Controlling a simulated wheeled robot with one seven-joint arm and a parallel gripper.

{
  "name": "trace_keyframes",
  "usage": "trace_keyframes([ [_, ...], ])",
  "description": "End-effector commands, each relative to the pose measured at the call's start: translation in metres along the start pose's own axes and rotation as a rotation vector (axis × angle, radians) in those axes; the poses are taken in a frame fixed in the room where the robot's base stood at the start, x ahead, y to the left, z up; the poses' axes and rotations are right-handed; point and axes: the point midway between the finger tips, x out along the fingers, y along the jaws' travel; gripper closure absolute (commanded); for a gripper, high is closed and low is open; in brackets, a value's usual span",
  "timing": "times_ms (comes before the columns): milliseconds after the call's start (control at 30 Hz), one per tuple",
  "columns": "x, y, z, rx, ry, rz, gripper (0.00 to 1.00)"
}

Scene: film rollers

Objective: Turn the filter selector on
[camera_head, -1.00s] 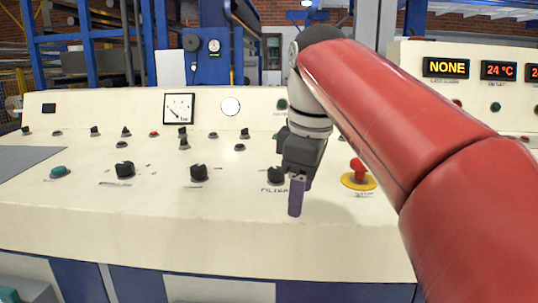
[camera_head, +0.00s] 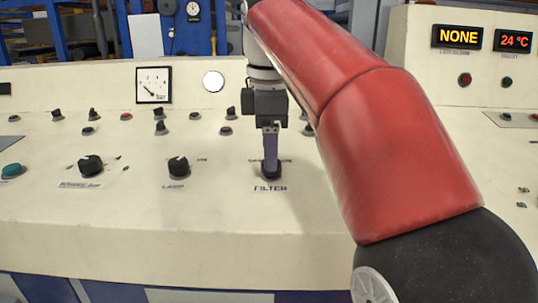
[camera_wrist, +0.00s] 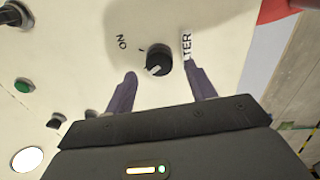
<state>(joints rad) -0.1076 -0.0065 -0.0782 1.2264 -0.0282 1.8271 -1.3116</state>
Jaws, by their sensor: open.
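The filter selector (camera_head: 270,175) is a black round knob on the cream console, above the printed word FILTER. In the wrist view the knob (camera_wrist: 158,58) shows a white pointer mark aimed to the lower left, and an ON label lies to its upper left. My gripper (camera_head: 270,163) points down at the knob, its purple fingers hiding part of it in the head view. In the wrist view my gripper (camera_wrist: 162,72) is open, with one finger on each side of the knob. One finger covers part of the FILTER label. I cannot tell whether the fingers touch the knob.
The lamp knob (camera_head: 178,167) and another black knob (camera_head: 91,165) stand to the left. Several small switches line the row behind, below a gauge (camera_head: 154,85). A display (camera_head: 457,37) reads NONE. My red arm covers the console to the right.

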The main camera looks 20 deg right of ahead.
Motion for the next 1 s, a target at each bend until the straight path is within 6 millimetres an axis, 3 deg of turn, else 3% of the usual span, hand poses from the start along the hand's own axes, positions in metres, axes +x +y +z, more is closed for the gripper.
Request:
trace_keyframes([
  [200, 0.022, 0.0, 0.0, 0.001, 0.0, 0.0, 0.45],
  [533, 0.025, 0.0, 0.0, 0.001, 0.001, 0.001, 0.45],
  [867, 0.025, 0.0, 0.0, 0.001, 0.001, 0.001, 0.88],
  [1000, 0.025, 0.0, 0.0, 0.004, 0.001, 0.001, 0.89],
])
